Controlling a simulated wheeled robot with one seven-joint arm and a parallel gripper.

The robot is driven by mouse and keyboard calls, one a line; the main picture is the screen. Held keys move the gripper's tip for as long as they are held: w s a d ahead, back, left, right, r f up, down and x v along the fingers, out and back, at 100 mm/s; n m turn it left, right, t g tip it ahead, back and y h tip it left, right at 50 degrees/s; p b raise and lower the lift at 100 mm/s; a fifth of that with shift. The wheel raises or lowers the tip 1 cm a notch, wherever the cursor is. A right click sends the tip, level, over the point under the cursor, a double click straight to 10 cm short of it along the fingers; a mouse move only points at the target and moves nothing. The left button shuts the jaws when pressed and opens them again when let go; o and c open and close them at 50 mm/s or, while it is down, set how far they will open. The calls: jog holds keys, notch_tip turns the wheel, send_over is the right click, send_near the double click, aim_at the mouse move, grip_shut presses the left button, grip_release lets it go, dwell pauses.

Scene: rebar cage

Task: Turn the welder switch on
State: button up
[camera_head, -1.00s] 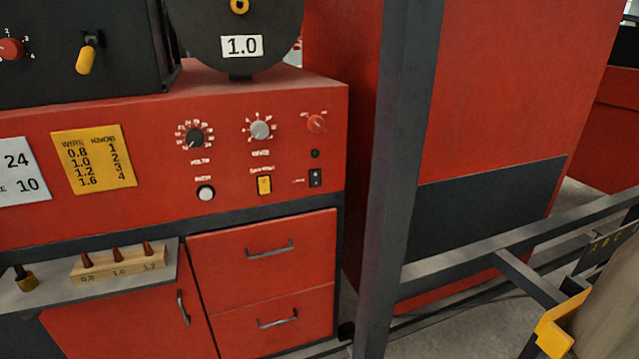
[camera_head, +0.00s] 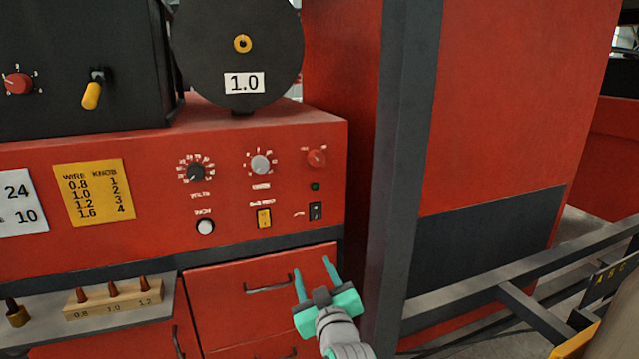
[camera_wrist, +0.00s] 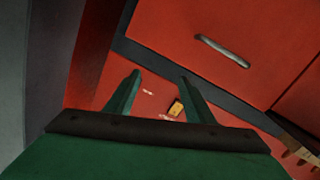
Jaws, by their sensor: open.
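In the wrist view, I cannot make out the black switch.
A grey vertical post (camera_head: 398,180) stands close to the right of the panel and my gripper. Drawers with a handle (camera_head: 268,285) lie below the panel. A shelf (camera_head: 165,305) with a wooden tip block (camera_head: 113,300) is at lower left.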

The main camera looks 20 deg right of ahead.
notch_tip(320, 180, up, 13)
jog(key=d+n, duration=0.2)
jog(key=d, duration=0.1)
jog(key=n+y, duration=0.1)
jog(key=n, duration=0.1)
send_near(318, 161)
jog(key=shift+t, duration=0.3)
jog(key=w, duration=0.9)
jog(key=shift+w+d+f, duration=0.2)
jog(key=shift+w+f, duration=0.05)
jog(key=shift+m, duration=0.3)
jog(key=c, duration=1.1)
